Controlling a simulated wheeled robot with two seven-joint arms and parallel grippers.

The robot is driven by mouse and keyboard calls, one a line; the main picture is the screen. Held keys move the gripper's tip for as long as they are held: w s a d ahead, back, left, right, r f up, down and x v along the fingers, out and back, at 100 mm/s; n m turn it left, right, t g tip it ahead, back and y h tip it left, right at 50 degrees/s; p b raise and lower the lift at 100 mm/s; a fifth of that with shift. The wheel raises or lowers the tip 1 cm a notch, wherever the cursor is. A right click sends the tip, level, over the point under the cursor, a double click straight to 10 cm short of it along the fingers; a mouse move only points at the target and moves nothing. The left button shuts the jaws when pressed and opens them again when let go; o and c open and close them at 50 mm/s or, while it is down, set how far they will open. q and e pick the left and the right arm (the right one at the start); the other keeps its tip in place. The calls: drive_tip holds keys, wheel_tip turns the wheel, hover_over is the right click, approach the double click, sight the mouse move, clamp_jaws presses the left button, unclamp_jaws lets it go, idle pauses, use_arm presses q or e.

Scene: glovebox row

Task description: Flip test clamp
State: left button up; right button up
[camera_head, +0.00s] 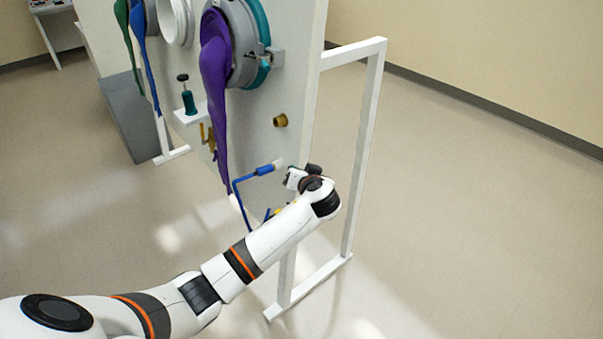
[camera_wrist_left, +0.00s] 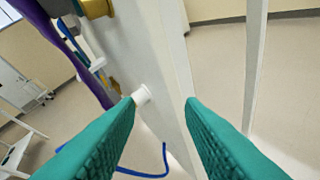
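I cannot tell for certain which part is the test clamp. A blue tube (camera_head: 245,178) with a thick blue end and a white tip sits low on the white panel. A white stub (camera_wrist_left: 141,96) shows in the left wrist view beside the tip of one teal finger; I cannot tell whether they touch. My left gripper (camera_wrist_left: 160,101) has its fingers spread, with the panel's edge behind the gap. In the head view my left wrist (camera_head: 305,180) is just right of the tube, and the fingertips are hidden. My right gripper is in neither view.
A purple glove (camera_head: 214,85) hangs from a grey port ring with a teal band (camera_head: 263,40). A brass fitting (camera_head: 280,120) sticks out of the panel (camera_head: 295,75). A small shelf holds a green, black-topped fitting (camera_head: 188,100). A white frame (camera_head: 365,150) stands right; floor beyond is clear.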

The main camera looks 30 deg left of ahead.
sight(265, 64)
use_arm(q)
drive_tip(key=shift+r, duration=0.1)
drive_tip(key=shift+c, duration=1.4)
drive_tip(key=r+m+y, duration=0.1)
drive_tip(key=r+m, duration=0.1)
drive_tip(key=r, duration=0.1)
drive_tip(key=w+d+r+m+y, duration=0.1)
drive_tip(key=r+m, duration=0.1)
drive_tip(key=r, duration=0.2)
drive_tip(key=w+r+m, duration=0.1)
drive_tip(key=r+m, duration=0.1)
drive_tip(key=r, duration=0.1)
drive_tip(key=shift+d+r+t+y+p, duration=0.3)
drive_tip(key=shift+d+y+p, duration=0.05)
drive_tip(key=shift+y, duration=0.05)
clamp_jaws()
wheel_tip(265, 64, up, 12)
drive_tip(key=d+m+y, duration=0.2)
drive_tip(key=m+y, duration=0.2)
drive_tip(key=m, duration=0.3)
drive_tip(key=w+a+r+g+p, duration=0.1)
drive_tip(key=a+r+p, duration=0.1)
drive_tip(key=a+p, duration=0.4)
drive_tip(key=a, duration=0.5)
drive_tip(key=shift+w+a, duration=0.2)
drive_tip(key=shift+w, duration=0.15)
drive_tip(key=shift+r, duration=0.1)
